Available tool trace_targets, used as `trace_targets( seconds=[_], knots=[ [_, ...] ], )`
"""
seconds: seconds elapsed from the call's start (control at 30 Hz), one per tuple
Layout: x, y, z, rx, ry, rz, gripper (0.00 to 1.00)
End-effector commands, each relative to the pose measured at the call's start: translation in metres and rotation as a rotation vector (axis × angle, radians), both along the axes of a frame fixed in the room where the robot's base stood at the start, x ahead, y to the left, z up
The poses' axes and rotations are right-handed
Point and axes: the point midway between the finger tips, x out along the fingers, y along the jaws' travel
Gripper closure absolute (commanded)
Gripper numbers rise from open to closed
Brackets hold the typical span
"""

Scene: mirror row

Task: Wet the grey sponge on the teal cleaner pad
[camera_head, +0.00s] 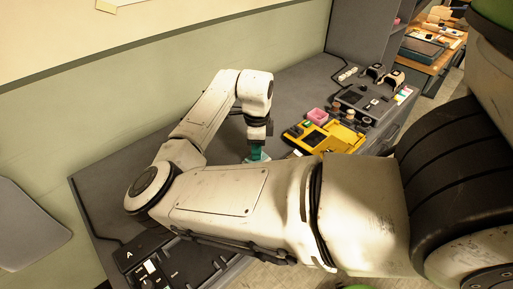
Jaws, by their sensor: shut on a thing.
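My gripper (257,143) points down over the grey worktop, left of the yellow tray. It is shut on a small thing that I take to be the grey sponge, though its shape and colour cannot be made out. A teal patch (255,152) with a paler edge shows right at and below the fingertips. It may be the teal cleaner pad. My forearm hides its near side, and I cannot tell whether the held thing touches it.
Dark devices (362,103) stand further right. A black panel (165,268) lies at the lower left. The worktop (305,85) behind my gripper is clear.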

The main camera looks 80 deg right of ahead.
Motion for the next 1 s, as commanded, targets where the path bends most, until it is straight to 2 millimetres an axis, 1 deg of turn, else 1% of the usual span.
trace_targets(
  seconds=[0.03, 0.1, 0.7, 0.83, 1.0],
  knots=[
    [0.0, 0.0, 0.008, -0.001, 0.0, 0.0, 0.99],
    [0.0, 0.0, 0.013, 0.0, 0.0, 0.0, 0.99],
    [0.0, 0.0, 0.057, -0.002, 0.001, -0.001, 0.99],
    [0.0, 0.0, 0.064, -0.001, 0.001, -0.001, 0.99],
    [0.0, 0.0, 0.063, -0.001, 0.001, -0.001, 0.99]
  ],
)
